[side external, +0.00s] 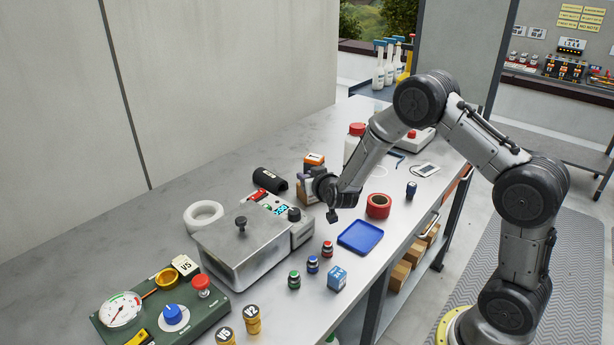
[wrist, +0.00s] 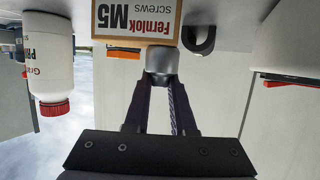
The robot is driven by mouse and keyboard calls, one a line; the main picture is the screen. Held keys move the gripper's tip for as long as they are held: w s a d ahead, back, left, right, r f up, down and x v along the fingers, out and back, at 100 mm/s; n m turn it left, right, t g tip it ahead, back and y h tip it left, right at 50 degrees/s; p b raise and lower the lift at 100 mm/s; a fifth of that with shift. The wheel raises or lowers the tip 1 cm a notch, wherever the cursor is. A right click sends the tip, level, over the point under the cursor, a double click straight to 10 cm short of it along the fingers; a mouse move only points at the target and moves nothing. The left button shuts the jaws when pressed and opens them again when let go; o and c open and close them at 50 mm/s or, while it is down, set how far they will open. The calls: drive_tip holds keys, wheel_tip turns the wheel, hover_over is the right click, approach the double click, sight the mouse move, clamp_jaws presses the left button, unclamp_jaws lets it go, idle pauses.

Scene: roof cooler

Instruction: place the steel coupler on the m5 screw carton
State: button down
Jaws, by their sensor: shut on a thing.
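The steel coupler (wrist: 162,59), a short grey cylinder, is held between the fingertips of my gripper (wrist: 162,82). The wrist view is upside down. In it the coupler overlaps the edge of the m5 screw carton (wrist: 112,20), a tan box with a white label, that is its upper edge. Whether the coupler touches the carton cannot be told. In the side external view my gripper (side external: 312,185) reaches left at the brown carton (side external: 303,198) and hides part of it. The coupler is hard to make out there.
A red-capped white bottle (wrist: 50,75) is beside the carton. A steel bath (side external: 243,245), red tape roll (side external: 378,206) and blue tray (side external: 360,237) are nearer the front.

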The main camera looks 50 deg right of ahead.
drive_tip(key=c, duration=0.8)
unclamp_jaws()
drive_tip(key=shift+o, duration=0.2)
drive_tip(key=shift+s+a+r, duration=0.1)
drive_tip(key=shift+r, duration=0.1)
drive_tip(key=s+a+r+n+g+y, duration=0.15)
drive_tip(key=s+a+r+y, duration=0.25)
drive_tip(key=s+a+r, duration=0.4)
drive_tip(key=s+a+r+n+g+y, duration=0.1)
drive_tip(key=s+a+r+n+y, duration=0.15)
drive_tip(key=s+a+r, duration=0.55)
drive_tip(key=s+d+f+n+g, duration=0.1)
drive_tip(key=s+g, duration=0.3)
drive_tip(key=s, duration=1.7)
drive_tip(key=shift+s+d+f+n, duration=0.25)
drive_tip(key=shift+d+f+n, duration=0.1)
drive_tip(key=shift+f+n, duration=0.1)
